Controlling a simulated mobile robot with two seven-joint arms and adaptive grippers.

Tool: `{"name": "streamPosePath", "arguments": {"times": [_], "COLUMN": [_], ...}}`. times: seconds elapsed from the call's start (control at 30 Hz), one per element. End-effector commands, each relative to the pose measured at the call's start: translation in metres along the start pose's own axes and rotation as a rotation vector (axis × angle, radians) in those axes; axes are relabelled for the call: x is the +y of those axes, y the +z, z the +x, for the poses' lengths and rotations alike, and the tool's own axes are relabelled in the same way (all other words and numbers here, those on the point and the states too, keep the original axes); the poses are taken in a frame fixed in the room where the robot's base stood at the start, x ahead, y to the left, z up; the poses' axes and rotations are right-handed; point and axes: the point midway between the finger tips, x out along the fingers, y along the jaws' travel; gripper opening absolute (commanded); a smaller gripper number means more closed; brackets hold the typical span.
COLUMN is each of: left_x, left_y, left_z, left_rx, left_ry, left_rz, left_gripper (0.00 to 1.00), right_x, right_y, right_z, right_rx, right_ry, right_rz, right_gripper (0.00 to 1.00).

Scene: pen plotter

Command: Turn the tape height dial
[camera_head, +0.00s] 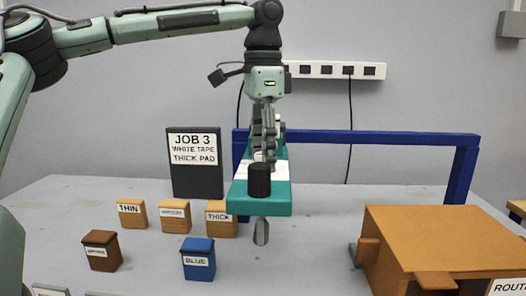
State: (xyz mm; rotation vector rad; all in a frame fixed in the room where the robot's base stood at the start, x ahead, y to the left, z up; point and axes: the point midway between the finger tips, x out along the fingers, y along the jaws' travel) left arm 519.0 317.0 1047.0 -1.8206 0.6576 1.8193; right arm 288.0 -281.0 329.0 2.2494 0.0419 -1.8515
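The teal plotter head (262,208) sits on the blue gantry, with a grey rounded tip (261,232) below its front edge. A black upright cylinder (259,182), which looks like the dial, stands at its front end; I see no scale marks on it. My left gripper (264,158) points straight down over the teal head, right at or just behind the black cylinder. Its fingers are seen close together from one side; touching or apart from the cylinder I cannot tell. My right gripper is not in view.
A dark sign (195,178) reads "JOB 3 WHITE TAPE THICK PAD". Several small labelled blocks stand at left, including THIN (132,213), THICK (221,219) and BLUE (198,260). The blue gantry (400,137) spans the back. An orange box (445,240) fills the right front.

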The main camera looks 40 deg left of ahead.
Motion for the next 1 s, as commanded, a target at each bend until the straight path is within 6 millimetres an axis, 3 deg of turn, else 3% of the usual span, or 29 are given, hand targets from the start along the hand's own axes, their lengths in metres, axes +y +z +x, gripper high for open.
{"name": "streamPosePath", "arguments": {"times": [0.07, 0.47, 0.77, 1.0], "left_x": [0.0000, -0.0001, -0.0002, -0.0006], "left_y": [0.0000, 0.0001, 0.0002, 0.0003], "left_z": [-0.0001, -0.0003, -0.0006, -0.0008], "left_rx": [0.000, 0.000, -0.001, -0.001], "left_ry": [0.000, 0.000, -0.001, -0.002], "left_rz": [0.000, 0.000, 0.039, 0.175], "left_gripper": [0.50, 0.01, 0.01, 0.01], "right_x": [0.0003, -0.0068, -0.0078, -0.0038], "right_y": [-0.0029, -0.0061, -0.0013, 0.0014], "right_z": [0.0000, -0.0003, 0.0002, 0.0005], "right_rx": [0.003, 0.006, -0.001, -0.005], "right_ry": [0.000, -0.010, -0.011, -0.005], "right_rz": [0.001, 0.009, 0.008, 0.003], "right_gripper": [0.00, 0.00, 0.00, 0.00]}}
